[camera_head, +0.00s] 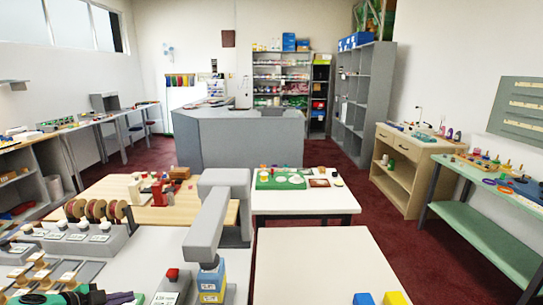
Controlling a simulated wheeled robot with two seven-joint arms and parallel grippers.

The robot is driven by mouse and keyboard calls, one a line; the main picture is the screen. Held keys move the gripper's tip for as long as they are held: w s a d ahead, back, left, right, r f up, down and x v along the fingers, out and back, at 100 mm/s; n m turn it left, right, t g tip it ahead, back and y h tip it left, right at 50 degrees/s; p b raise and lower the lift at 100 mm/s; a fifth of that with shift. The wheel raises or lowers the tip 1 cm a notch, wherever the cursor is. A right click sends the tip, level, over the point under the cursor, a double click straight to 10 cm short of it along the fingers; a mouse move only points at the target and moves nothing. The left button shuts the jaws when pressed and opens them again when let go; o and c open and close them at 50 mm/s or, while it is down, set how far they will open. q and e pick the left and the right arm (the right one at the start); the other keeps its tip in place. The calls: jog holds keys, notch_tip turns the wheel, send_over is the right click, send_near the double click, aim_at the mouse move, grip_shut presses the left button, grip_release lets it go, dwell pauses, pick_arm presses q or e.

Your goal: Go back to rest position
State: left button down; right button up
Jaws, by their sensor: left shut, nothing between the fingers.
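My left gripper (122,298) shows low at the bottom left edge, dark and partly cut off by the frame. It is shut with nothing seen between its fingers. It is over the near left edge of the white table (150,262), in front of the grey block stands. My right gripper is not in view.
A grey angular stand (212,215) rises mid-table above a blue and yellow box (211,282). Grey stands with discs (98,212) and wooden racks (38,272) crowd the left. A blue block (363,298) and yellow block (397,298) sit front right; the table beyond is clear.

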pick_arm(q)
jog(key=s+d+f+n+y, duration=0.4)
jog(key=s+d+f+n, duration=0.1)
jog(key=d+f+n, duration=0.3)
jog(key=s+d+n+g, duration=0.3)
jog(key=s+d+g, duration=0.35)
jog(key=s, duration=0.75)
notch_tip(320, 180, down, 24)
jog(key=s, duration=0.3)
jog(key=s+a+f+g, duration=0.2)
jog(key=s+f, duration=1.2)
jog(key=s, duration=0.2)
jog(key=shift+s+f+m, duration=0.15)
jog(key=shift+s+m, duration=0.05)
jog(key=shift+m, duration=0.1)
jog(key=shift+a, duration=0.1)
dwell(2.5)
